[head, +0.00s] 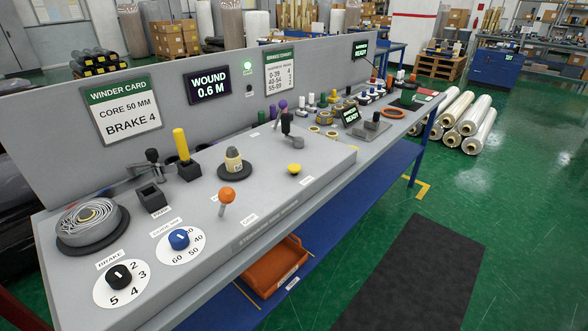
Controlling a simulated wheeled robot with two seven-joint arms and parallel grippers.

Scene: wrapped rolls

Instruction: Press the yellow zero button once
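The yellow button (294,169) is a small mushroom-shaped cap on the right part of the raised grey panel (265,205) in the head view. A small label lies in front of it, too small to read. Nothing touches or covers the button. The display (208,86) on the upright board behind reads WOUND 0.6 M. Neither of my grippers is in view.
An orange-knobbed lever (227,195) stands left of the button, and a small spool (234,163) behind that lever. A dark post with a purple knob (283,104) rises behind the button. A blue dial (179,239) and black dial (119,276) are at front left.

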